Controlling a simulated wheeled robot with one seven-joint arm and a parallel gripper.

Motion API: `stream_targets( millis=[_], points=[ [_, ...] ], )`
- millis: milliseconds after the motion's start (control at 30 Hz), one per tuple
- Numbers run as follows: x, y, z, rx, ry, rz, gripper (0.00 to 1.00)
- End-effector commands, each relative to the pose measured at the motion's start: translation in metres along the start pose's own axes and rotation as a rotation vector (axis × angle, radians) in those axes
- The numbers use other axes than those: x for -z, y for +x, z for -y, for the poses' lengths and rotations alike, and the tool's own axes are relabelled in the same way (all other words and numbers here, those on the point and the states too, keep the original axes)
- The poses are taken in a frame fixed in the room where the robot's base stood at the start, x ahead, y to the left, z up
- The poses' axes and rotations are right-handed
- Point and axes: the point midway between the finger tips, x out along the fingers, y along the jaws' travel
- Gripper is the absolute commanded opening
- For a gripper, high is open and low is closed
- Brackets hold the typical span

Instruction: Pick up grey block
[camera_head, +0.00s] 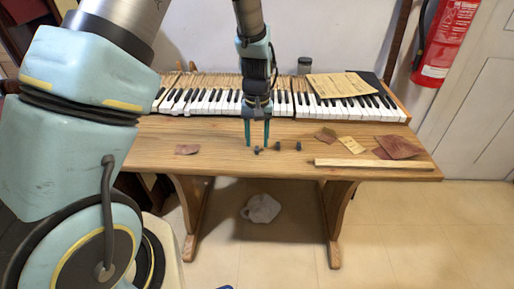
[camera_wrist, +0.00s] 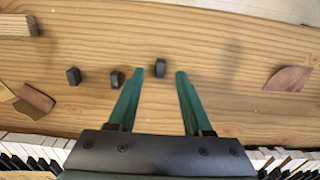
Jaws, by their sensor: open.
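Three small dark grey blocks lie on the wooden table (camera_head: 220,160). In the wrist view, one block (camera_wrist: 160,67) appears between my fingertips, nearer the left one. A second block (camera_wrist: 116,78) is just left of the left finger, and a third (camera_wrist: 73,76) is farther left. In the head view, they show as a left block (camera_head: 257,151), a middle block (camera_head: 277,146) and a right block (camera_head: 298,146). My gripper (camera_head: 257,145) points down with its green fingers apart and nothing held. I cannot tell how far the tips are above the table.
A piano keyboard (camera_head: 210,103) runs along the back. A long wood strip (camera_head: 370,163) lies at the front right, with a reddish piece (camera_head: 400,147) and smaller flat pieces behind it. The wood around the blocks is mostly bare.

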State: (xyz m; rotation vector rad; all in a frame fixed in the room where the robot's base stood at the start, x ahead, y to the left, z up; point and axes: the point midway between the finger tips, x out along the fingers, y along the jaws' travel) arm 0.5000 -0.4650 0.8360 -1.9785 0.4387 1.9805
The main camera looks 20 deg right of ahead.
Motion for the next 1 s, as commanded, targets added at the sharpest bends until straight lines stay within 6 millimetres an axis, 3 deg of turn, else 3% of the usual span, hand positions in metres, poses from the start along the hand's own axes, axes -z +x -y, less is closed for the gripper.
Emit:
stream_targets(
  millis=[200, 467, 900, 1000],
  points=[
    [0.000, 0.021, 0.000, 0.000, -0.001, 0.001, 0.50],
    [0.000, 0.023, 0.000, 0.000, -0.001, -0.001, 0.49],
    [0.000, 0.022, 0.000, 0.000, -0.001, -0.001, 0.00],
    [0.000, 0.022, 0.000, 0.000, -0.001, -0.001, 0.00]
  ],
)
